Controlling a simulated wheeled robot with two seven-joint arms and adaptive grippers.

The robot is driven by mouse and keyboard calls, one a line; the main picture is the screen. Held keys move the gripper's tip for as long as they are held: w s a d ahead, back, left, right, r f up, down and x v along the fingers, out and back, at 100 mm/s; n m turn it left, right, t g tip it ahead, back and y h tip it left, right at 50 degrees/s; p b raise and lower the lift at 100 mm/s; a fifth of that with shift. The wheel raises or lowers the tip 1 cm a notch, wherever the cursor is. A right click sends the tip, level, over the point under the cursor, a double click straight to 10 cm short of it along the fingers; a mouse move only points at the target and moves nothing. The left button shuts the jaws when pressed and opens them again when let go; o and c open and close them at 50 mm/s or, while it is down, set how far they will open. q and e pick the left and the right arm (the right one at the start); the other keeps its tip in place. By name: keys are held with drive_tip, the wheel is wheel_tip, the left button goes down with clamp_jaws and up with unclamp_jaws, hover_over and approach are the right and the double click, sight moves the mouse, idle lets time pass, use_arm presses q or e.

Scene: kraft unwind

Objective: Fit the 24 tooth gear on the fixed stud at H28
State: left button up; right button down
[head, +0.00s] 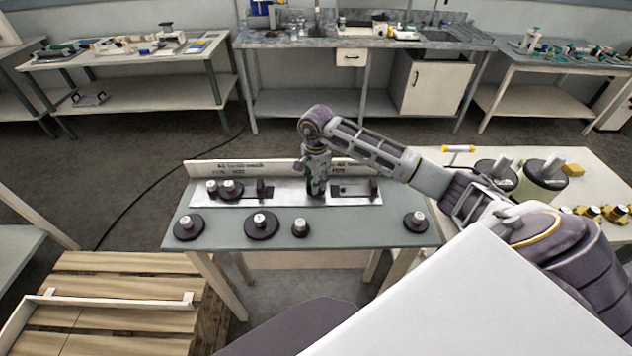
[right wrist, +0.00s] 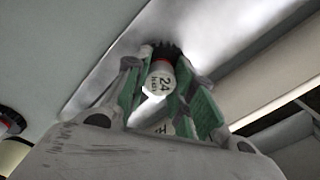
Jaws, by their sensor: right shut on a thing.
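My right gripper (head: 316,188) points down over the middle of the metal plate (head: 290,197) on the grey-green bench. In the right wrist view its green-padded fingers (right wrist: 160,100) are closed around the white hub of the 24 tooth gear (right wrist: 161,80), marked "24". The gear's dark toothed disc (right wrist: 166,49) shows beyond the hub, close to the plate. Whether it touches the plate or sits on a stud I cannot tell. The stud at H28 is not distinguishable; the gripper covers that middle part. My left gripper is not in view.
Two gears stand on the plate's left end (head: 212,188). Dark brackets (head: 265,189) stand on the plate. Loose gears lie along the bench front, including a left one (head: 189,227), a middle one (head: 262,226), a small one (head: 300,229) and a right one (head: 415,222). A lettered board (head: 240,168) stands behind.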

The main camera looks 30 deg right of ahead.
drive_tip(key=shift+f, duration=0.15)
drive_tip(key=c, duration=1.1)
unclamp_jaws()
drive_tip(key=shift+r, duration=6.05)
drive_tip(key=shift+f, duration=0.1)
